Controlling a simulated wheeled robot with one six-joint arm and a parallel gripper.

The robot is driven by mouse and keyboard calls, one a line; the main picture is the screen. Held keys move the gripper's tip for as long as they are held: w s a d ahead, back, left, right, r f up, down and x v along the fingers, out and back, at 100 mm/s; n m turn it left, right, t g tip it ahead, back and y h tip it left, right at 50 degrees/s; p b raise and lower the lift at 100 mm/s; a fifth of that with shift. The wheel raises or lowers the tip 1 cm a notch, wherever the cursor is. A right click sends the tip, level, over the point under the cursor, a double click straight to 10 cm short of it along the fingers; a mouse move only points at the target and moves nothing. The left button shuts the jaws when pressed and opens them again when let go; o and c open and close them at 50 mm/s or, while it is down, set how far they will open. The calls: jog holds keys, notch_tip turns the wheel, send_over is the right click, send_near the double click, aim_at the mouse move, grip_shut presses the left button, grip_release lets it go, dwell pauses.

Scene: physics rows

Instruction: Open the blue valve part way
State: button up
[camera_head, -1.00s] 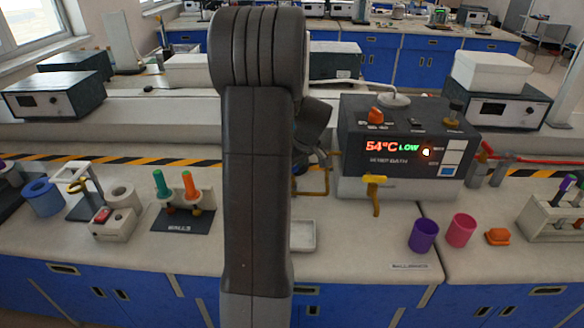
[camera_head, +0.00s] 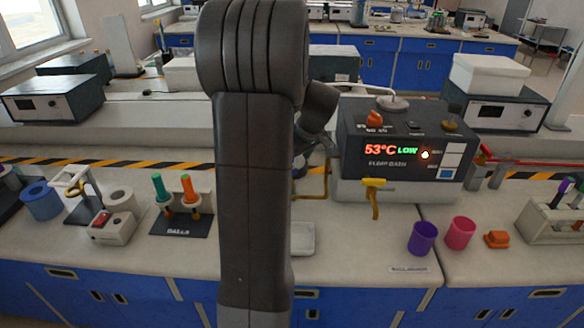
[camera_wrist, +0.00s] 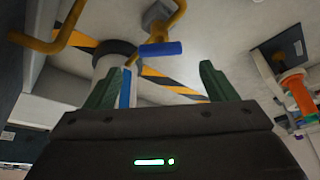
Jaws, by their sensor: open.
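The blue valve handle (camera_wrist: 162,48) shows in the wrist view as a short blue bar on a yellow pipe fitting (camera_wrist: 160,28). It is beyond my gripper (camera_wrist: 158,82), about midway between the two green fingers in the picture. The fingers are spread apart and nothing is between them. A pale post with a black collar (camera_wrist: 112,53) stands behind the left finger, with a blue strip beside it. In the head view my arm's large links hide the blue valve and my gripper. A yellow pipe (camera_head: 325,182) shows just right of the arm.
A water bath (camera_head: 400,150) reading 53°C LOW, with a yellow tap (camera_head: 374,186), stands right of my arm. Purple (camera_head: 422,238) and pink (camera_head: 460,233) cups stand in front. A rack with green and orange tubes (camera_head: 188,200) is to the left.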

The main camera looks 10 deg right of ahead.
jog(key=v, duration=0.8)
jog(key=shift+r, duration=0.15)
jog(key=shift+d, duration=0.1)
